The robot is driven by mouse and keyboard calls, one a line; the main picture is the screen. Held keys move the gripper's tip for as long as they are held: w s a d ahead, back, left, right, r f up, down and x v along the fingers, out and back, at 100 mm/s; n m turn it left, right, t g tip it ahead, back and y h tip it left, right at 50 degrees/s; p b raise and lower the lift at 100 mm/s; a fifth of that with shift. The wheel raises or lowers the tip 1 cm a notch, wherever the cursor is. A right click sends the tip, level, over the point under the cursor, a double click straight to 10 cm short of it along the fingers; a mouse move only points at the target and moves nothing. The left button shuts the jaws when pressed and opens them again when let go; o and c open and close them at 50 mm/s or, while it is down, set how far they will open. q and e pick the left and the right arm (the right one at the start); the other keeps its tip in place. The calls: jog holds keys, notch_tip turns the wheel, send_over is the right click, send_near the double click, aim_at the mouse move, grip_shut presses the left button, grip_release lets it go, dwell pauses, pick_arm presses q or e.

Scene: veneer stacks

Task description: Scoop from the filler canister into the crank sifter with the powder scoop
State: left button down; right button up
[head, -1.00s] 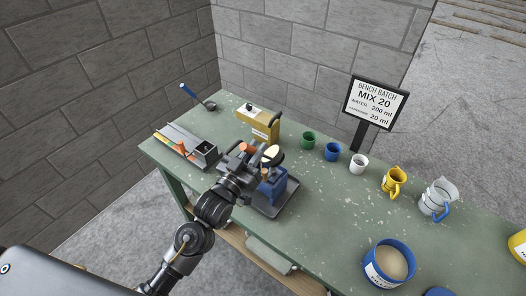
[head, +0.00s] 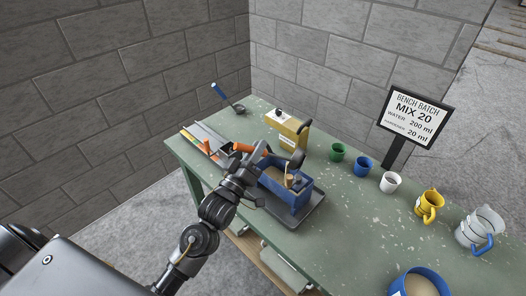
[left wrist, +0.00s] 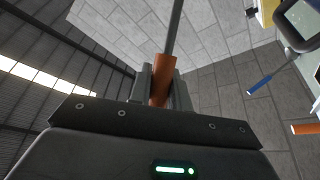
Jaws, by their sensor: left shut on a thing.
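My left gripper (head: 240,167) is shut on the orange handle of the powder scoop (head: 243,148); the left wrist view shows the handle (left wrist: 161,85) between the fingers and a grey shaft beyond. The scoop's dark bowl (head: 298,158) is tipped above the blue crank sifter (head: 291,199), its back showing. Something tan shows in the sifter's top, beside a wooden knob. The filler canister (head: 398,287), a round blue tub with pale powder, is cut off at the bottom right. My right gripper is out of view.
A grey tray (head: 205,139) with an orange-handled tool and a blue-handled ladle (head: 229,98) lie at the back left. A yellow box (head: 287,130) stands behind the sifter. Small cups, a yellow jug (head: 428,207), a clear jug (head: 478,232) and a sign (head: 415,116) stand right.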

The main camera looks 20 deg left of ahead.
pick_arm(q)
jog(key=a+f+n+y+b, duration=0.3)
jog(key=a+f+n+y, duration=0.2)
jog(key=n, duration=0.8)
jog(key=shift+w+a+f+y, duration=0.25)
jog(key=shift+a+f, duration=0.75)
jog(key=shift+f, duration=0.6)
jog(key=shift+s, duration=0.1)
